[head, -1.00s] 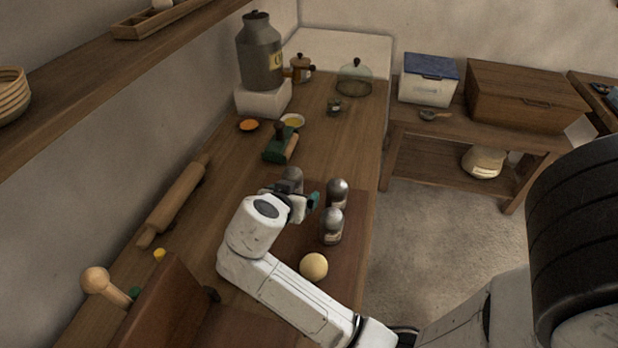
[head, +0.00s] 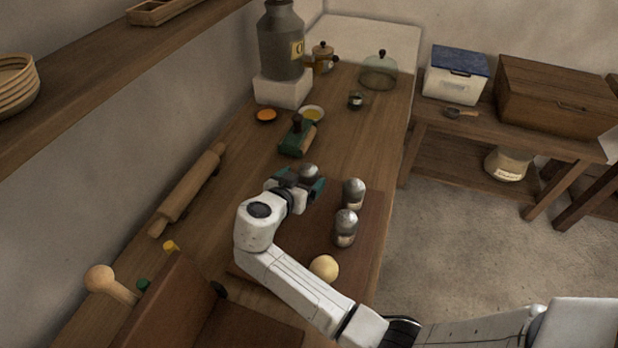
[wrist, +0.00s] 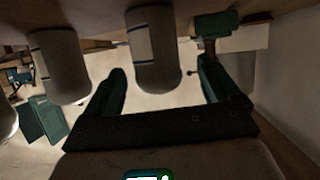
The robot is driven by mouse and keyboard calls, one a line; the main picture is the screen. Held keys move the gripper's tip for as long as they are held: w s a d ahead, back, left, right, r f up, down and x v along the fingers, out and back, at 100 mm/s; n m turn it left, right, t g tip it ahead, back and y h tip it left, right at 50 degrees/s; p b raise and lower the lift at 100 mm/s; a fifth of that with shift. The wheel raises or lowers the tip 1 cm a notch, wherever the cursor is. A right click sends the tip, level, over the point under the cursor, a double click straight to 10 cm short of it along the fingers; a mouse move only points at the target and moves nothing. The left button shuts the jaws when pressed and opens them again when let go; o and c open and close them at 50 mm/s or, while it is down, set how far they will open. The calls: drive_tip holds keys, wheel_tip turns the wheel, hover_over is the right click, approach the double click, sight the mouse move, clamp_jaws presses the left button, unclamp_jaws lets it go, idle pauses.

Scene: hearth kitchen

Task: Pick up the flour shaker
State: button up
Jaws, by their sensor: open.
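Three alike shakers with domed metal tops stand on the counter: a far one (head: 309,172), a middle one (head: 354,192) and a near one (head: 345,228). Their labels are too small to read, so I cannot tell which holds flour. My gripper (head: 302,184) is open at the far shaker, whose lower part is hidden behind it. In the wrist view, which looks upside down, one shaker (wrist: 155,50) shows between my open fingers (wrist: 163,88), with nothing clamped. Another shaker (wrist: 60,68) is outside the left finger.
A pale ball (head: 324,268) lies on the dark board (head: 372,225) near the shakers. A green tool with a wooden part (head: 298,138) lies beyond my gripper. A rolling pin (head: 188,190) lies at the left. A wooden box (head: 180,310) stands at the near left.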

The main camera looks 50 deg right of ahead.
drive_tip(key=p+x, duration=0.1)
drive_tip(key=x, duration=0.1)
drive_tip(key=p+x, duration=0.1)
drive_tip(key=x, duration=0.1)
drive_tip(key=shift+s+d, duration=0.2)
drive_tip(key=shift+w+d+f, duration=0.15)
drive_tip(key=shift+d+f, duration=0.05)
drive_tip(key=shift+d, duration=0.15)
drive_tip(key=c, duration=1)
drive_tip(key=shift+c, duration=0.7)
drive_tip(key=shift+r, duration=0.15)
